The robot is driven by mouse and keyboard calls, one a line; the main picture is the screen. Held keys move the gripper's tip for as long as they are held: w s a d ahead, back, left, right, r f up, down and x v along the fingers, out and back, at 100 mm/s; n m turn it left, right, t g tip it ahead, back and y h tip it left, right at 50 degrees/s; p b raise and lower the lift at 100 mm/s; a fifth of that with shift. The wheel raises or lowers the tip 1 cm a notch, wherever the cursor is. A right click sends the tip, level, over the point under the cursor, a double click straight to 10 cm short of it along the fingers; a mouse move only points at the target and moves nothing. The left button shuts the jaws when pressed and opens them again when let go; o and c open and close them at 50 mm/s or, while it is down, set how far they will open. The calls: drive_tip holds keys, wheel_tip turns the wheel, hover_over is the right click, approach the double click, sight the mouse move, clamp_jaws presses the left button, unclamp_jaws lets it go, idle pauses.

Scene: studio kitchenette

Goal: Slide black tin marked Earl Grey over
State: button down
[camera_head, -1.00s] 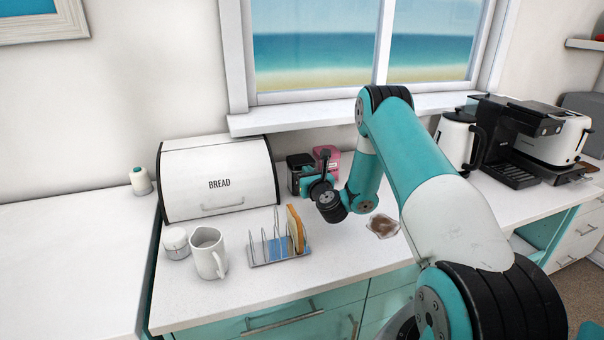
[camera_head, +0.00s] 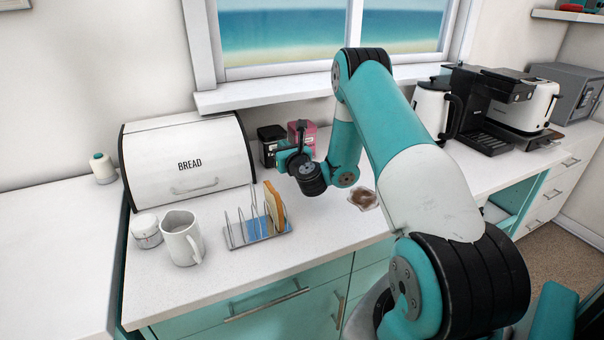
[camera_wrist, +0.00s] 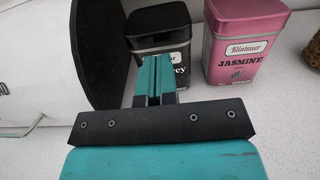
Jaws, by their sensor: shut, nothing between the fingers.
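The black tin (camera_wrist: 160,27) stands upright in the wrist view, with part of a white label ending in "ey" showing; the rest is hidden behind my fingers. In the head view the black tin (camera_head: 270,137) stands just right of the bread bin, partly covered by my gripper. My gripper (camera_wrist: 155,60) is shut and empty, its fingertips in front of the tin's face; I cannot tell whether they touch it. In the head view my gripper (camera_head: 284,157) reaches in front of the tins.
A pink Jasmine tin (camera_wrist: 243,42) stands close to the right of the black one. The white bread bin (camera_head: 188,160) is on the left. A toast rack (camera_head: 258,232) with bread, a mug (camera_head: 181,240) and a small jar (camera_head: 146,231) stand in front. A small dish (camera_head: 363,198) lies to the right.

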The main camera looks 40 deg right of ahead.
drive_tip(key=b+v, duration=0.5)
drive_tip(key=b, duration=0.1)
drive_tip(key=b+v, duration=0.5)
drive_tip(key=b, duration=0.2)
drive_tip(key=shift+f, duration=0.2)
drive_tip(key=shift+s+a+r+b, duration=0.2)
drive_tip(key=shift+s+a+b, duration=0.05)
drive_tip(key=shift+s+b, duration=0.25)
